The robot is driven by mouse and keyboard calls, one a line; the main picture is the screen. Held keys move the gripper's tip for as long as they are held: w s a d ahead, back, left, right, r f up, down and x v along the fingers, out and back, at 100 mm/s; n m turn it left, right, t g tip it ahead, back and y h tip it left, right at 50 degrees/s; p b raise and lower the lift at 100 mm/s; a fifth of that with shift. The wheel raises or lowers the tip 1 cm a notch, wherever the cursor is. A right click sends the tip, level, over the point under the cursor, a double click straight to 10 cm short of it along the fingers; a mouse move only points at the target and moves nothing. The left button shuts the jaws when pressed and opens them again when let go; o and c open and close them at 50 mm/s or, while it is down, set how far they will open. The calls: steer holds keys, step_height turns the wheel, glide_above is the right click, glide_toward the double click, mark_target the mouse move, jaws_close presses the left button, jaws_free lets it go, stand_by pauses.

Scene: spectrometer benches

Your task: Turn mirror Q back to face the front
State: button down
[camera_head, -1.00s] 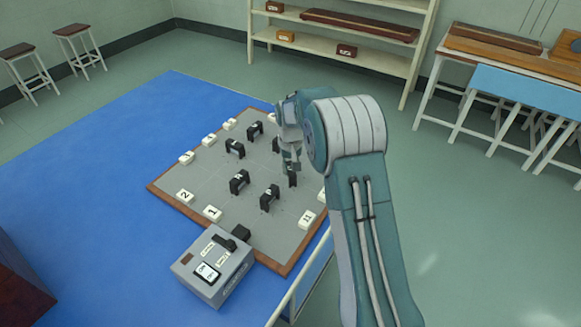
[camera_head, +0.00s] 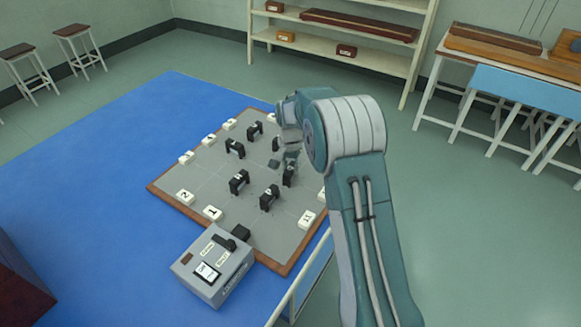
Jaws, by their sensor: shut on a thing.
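Several black mirror blocks stand on the grey board (camera_head: 190,208). One dark block (camera_head: 289,178), on the board's right side, is directly under my gripper (camera_head: 287,166), partly covered by it. My gripper points down and is shut on this block. The block's letter is hidden, so I cannot read whether it is Q. Other mirror blocks stand at the front middle (camera_head: 269,197), left of centre (camera_head: 239,181), further back (camera_head: 235,148) and at the back (camera_head: 255,131). Their letters are too small to read surely.
White number tags, such as 1 (camera_head: 212,213), 2 (camera_head: 185,197) and 11 (camera_head: 306,219), line the board's edges. A grey box (camera_head: 213,265) with a switch stands at its front corner. The blue table top (camera_head: 100,150) is clear at left. My arm hides the board's right corner.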

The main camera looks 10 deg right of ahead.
mark_target(289, 167)
steer(key=shift+f+m, duration=0.2)
steer(key=shift+m, duration=0.4)
steer(key=shift+c, duration=2.2)
jaws_free()
steer(key=shift+a, duration=0.1)
steer(key=shift+r, duration=0.1)
step_height(289, 167, up, 12)
steer(key=shift+w, duration=0.1)
